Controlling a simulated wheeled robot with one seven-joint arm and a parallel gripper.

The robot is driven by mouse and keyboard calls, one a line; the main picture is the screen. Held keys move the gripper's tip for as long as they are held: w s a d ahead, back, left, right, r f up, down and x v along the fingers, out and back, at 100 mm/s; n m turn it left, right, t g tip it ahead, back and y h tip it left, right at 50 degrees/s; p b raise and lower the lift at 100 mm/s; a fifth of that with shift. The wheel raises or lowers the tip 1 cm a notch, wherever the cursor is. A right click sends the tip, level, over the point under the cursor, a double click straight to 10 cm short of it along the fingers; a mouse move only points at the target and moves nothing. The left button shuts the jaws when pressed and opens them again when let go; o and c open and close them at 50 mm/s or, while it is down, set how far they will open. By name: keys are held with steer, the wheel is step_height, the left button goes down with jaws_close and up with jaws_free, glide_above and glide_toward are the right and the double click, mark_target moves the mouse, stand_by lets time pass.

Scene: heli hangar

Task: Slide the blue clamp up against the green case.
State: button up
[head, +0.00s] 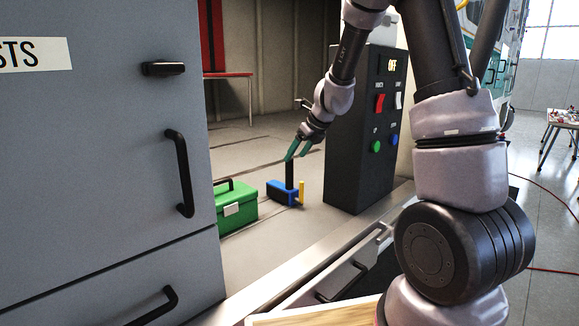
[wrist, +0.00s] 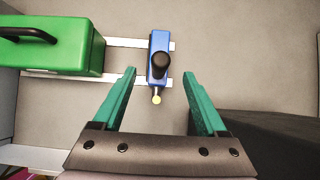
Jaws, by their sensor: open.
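The blue clamp (head: 279,193) stands on the grey surface, with a black upright post and a yellow pin at its right. The green case (head: 237,205) with a dark handle and a pale latch lies to its left, partly hidden by the grey cabinet. In the wrist view the blue clamp (wrist: 159,42) sits right of the green case (wrist: 60,46), with a clear gap between them. My gripper (head: 294,157) is above the clamp near the top of its post. In the wrist view its green fingers (wrist: 160,75) are apart, with the clamp beyond and between them, apparently not touched.
A black control box (head: 364,130) with switches and buttons stands right of the clamp. The grey drawer cabinet (head: 100,150) blocks the left side. Two pale strips (wrist: 121,43) run along the surface between case and clamp. The surface between them is otherwise bare.

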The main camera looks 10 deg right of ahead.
mark_target(292, 160)
steer(key=shift+x, duration=3.25)
jaws_close()
steer(key=shift+s+a, duration=0.7)
steer(key=shift+a, duration=0.35)
steer(key=shift+s+a, duration=0.75)
steer(key=shift+a, duration=0.35)
steer(key=shift+s+a, duration=0.5)
steer(key=shift+a, duration=0.25)
steer(key=shift+s+a, duration=0.45)
steer(key=shift+a, duration=0.25)
steer(key=shift+s+a, duration=0.5)
steer(key=shift+a, duration=0.25)
